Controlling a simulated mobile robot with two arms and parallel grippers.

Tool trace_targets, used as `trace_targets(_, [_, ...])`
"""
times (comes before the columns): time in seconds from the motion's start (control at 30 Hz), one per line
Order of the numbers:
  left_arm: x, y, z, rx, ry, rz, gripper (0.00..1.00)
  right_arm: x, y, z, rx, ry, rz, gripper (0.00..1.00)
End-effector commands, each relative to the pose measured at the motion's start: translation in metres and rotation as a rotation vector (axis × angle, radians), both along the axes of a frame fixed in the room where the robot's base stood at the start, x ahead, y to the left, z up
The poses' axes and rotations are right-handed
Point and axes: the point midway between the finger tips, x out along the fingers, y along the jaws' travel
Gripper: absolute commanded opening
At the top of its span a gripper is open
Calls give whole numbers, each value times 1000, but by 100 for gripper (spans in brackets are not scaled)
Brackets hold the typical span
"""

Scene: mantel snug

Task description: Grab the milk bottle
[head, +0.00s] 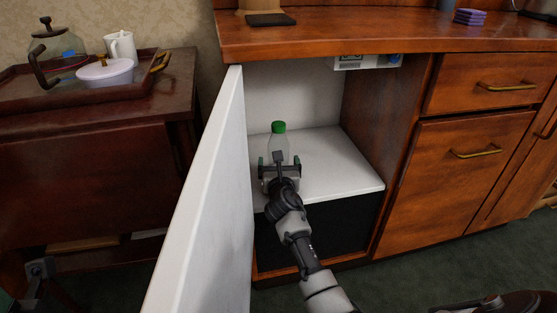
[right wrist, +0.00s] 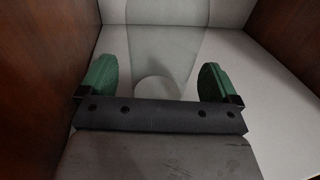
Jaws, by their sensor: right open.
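The milk bottle (head: 278,148) is clear with a green cap and stands upright on the white floor of an open cabinet with a white interior. My right gripper (head: 279,170) is in front of its lower part in the head view, with one finger to each side, and hides its base. In the right wrist view the right gripper (right wrist: 156,82) is open, and the see-through bottle (right wrist: 162,50) shows faintly between and beyond its green fingers. I cannot tell whether the fingers touch it.
The open white door (head: 205,200) stands close on the left of my right arm. The cabinet's wooden side wall (head: 388,130) is on the right, and the wooden counter (head: 380,35) is above. White floor (head: 340,175) right of the bottle is clear. A tray (head: 95,91) holds dishes at left.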

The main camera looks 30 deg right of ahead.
Motion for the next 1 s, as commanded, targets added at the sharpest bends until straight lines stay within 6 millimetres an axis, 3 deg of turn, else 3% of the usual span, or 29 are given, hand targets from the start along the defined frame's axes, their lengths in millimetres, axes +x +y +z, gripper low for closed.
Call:
trace_targets(0.1, [0, 0, 2, 1, -22, 1, 43, 12, -5, 0, 0, -2, -1, 93])
trace_targets(0.37, [0, -1, 4, 2, -24, 1, 43, 14, -6, 1, 0, -1, 0, 93])
trace_targets(0.8, [0, -1, 4, 2, -23, 1, 43, 13, -6, 1, 0, -1, -1, 27])
trace_targets(1.0, [0, -1, 4, 2, -23, 0, 43, 14, -6, 3, -2, -4, 0, 23])
